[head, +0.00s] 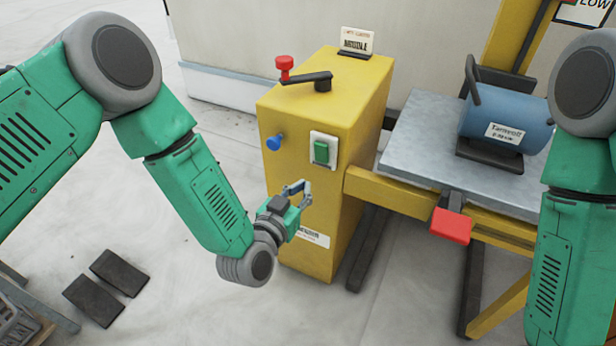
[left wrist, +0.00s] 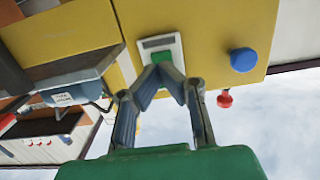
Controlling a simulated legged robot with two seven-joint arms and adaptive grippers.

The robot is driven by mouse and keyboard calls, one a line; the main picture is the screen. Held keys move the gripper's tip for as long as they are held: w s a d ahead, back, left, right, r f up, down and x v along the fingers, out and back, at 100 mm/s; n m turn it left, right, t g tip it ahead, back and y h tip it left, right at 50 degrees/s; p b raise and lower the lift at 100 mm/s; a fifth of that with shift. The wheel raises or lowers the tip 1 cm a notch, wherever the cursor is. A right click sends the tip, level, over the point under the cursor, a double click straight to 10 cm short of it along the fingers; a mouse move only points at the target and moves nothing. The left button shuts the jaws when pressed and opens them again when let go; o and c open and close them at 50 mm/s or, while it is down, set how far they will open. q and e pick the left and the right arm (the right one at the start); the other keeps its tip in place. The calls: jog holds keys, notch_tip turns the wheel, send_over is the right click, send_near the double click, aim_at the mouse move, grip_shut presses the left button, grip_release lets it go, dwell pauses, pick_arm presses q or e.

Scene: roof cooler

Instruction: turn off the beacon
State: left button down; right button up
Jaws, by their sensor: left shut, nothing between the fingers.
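No lamp that I can name as the beacon shows. A yellow cabinet (head: 335,110) carries a green switch (head: 321,152) in a white plate on its front. The switch also shows in the left wrist view (left wrist: 158,57), partly hidden behind my fingers. A blue knob (head: 274,142) sits left of the switch; it is also in the left wrist view (left wrist: 243,60). My left gripper (head: 304,187) is shut and empty, below the switch in the head view. I cannot tell whether its fingertips (left wrist: 160,72) touch anything. My right arm is at the right edge; its gripper is out of view.
A black crank (head: 308,81) with a red knob (head: 284,65) lies on the cabinet top, behind it a small sign (head: 355,40). At right, a grey table (head: 428,130) bears a blue cylinder (head: 500,112); a red pedal-like plate (head: 451,226) juts out in front.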

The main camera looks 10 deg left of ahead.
pick_arm(q)
jog(key=p+v, duration=0.1)
jog(key=v, duration=0.6)
jog(key=shift+f, duration=0.8)
pick_arm(e)
jog(key=shift+r, duration=0.8)
pick_arm(q)
jog(key=shift+s+d, duration=0.1)
jog(key=shift+d, duration=0.05)
pick_arm(e)
jog(key=shift+d, duration=0.15)
notch_tip(320, 180, up, 7)
jog(key=p, duration=0.7)
jog(key=shift+c, duration=0.7)
pick_arm(q)
jog(key=s+a+f+n+g+y, duration=0.1)
jog(key=s+a+f+g+y, duration=0.1)
jog(key=s+a+g, duration=0.5)
jog(key=s+a+f+n+g+y, duration=0.2)
jog(key=s+a+g, duration=0.6)
jog(key=s, duration=1.1)
jog(key=a+y, duration=0.1)
jog(key=a, duration=0.3)
jog(key=shift+s+a+f+y, duration=0.2)
jog(key=shift+f+y, duration=0.1)
jog(key=shift+y, duration=0.1)
pick_arm(e)
jog(key=shift+s, duration=0.1)
